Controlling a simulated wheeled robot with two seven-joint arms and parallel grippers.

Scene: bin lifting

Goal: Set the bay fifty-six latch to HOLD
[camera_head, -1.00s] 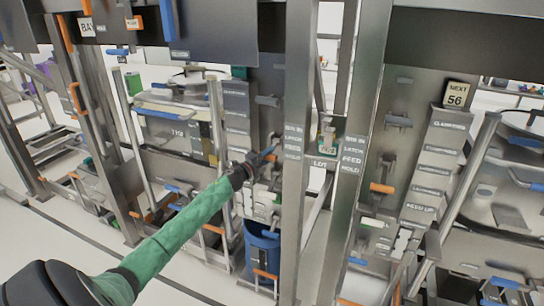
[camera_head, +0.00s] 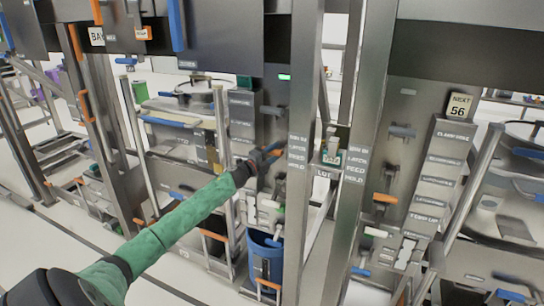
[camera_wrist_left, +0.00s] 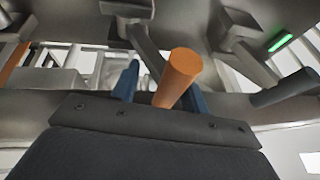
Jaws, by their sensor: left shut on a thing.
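My left gripper (camera_head: 270,154) is at a grey upright panel left of the middle post in the head view. In the left wrist view its blue fingers (camera_wrist_left: 160,88) are on either side of an orange handle (camera_wrist_left: 180,72), shut on it. The handle is mostly hidden behind the gripper in the head view. My right gripper is out of view.
A green light (camera_head: 284,77) is lit above the gripped panel; it also shows in the left wrist view (camera_wrist_left: 281,42). A blue bin (camera_head: 265,255) stands below. Metal posts stand close to the right of my gripper. Another orange handle (camera_head: 385,198) is on the right panel.

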